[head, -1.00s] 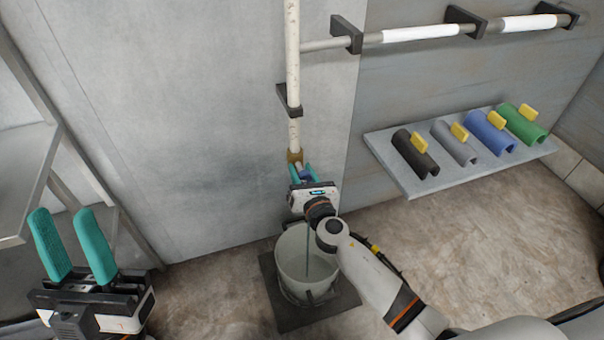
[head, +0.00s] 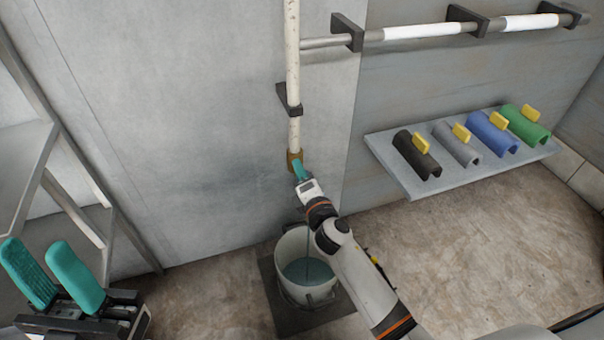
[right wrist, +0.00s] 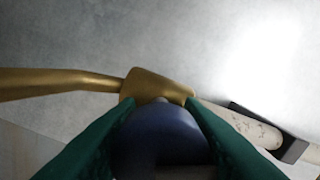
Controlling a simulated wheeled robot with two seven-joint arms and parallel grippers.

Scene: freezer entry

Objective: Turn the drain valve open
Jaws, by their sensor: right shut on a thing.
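The brass drain valve (head: 294,158) sits at the lower end of the white vertical pipe (head: 293,60). In the right wrist view its brass body (right wrist: 155,84) shows with a curved spout to the left. My right gripper (head: 300,170) is at the valve, shut on the blue valve handle (right wrist: 160,140), which lies between its teal fingers. The handle is hidden in the head view. A bucket (head: 284,253) stands below with bluish water in it, and a thin stream falls into it. My left gripper (head: 46,272) is open and empty at the lower left.
The bucket stands on a dark mat (head: 280,318). A wall shelf (head: 400,178) at the right holds several coloured half-pipe clamps. A metal rack (head: 62,190) stands at the left. A horizontal pipe (head: 420,32) runs along the upper right wall.

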